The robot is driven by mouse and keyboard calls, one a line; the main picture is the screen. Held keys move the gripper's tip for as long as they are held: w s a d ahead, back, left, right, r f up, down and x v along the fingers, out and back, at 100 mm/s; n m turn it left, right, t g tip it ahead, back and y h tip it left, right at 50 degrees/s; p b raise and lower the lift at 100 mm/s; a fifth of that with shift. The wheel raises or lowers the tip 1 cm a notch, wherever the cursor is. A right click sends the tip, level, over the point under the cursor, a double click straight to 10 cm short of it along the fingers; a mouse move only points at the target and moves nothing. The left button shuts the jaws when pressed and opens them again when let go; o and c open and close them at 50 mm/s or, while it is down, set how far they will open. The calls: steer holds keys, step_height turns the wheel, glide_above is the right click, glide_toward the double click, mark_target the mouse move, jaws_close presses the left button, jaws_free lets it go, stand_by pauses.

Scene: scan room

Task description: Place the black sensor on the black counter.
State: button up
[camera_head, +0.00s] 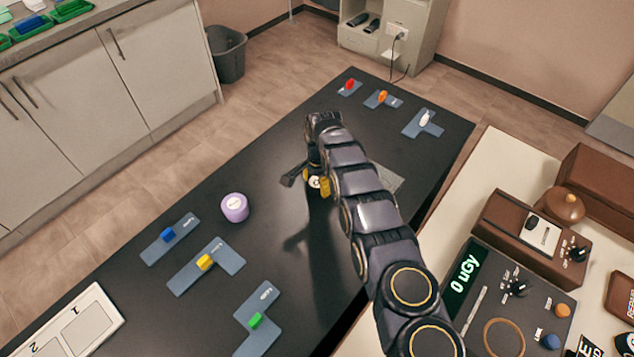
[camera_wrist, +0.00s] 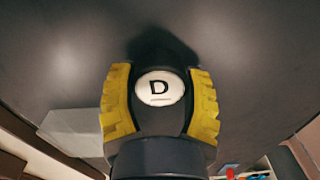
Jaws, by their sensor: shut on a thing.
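The black sensor (camera_wrist: 160,118), with a round white label marked D, sits between the yellow finger pads of my gripper (camera_wrist: 160,100) in the wrist view. The pads press on it from both sides. In the head view, my gripper (camera_head: 318,185) is over the middle of the black counter (camera_head: 268,150), and the sensor's white label (camera_head: 314,182) shows beside a yellow pad. The arm hides part of the counter to the right. A shadow lies on the counter below my gripper. I cannot tell how far the sensor is from the surface.
A purple cylinder (camera_head: 234,207) stands left of my gripper. Flat blue-grey pieces with coloured knobs lie near (camera_head: 205,263) and far (camera_head: 422,122). A grey plate (camera_head: 388,178) lies behind the arm. A numbered white tray (camera_head: 75,330) is at near left; a console (camera_head: 510,300) at right.

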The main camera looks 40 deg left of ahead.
mark_target(318, 181)
steer(key=o, duration=1.1)
steer(key=shift+f, duration=0.15)
steer(key=shift+c, duration=0.2)
step_height(318, 181, up, 12)
steer(key=shift+r, duration=0.2)
steer(key=shift+d, duration=0.1)
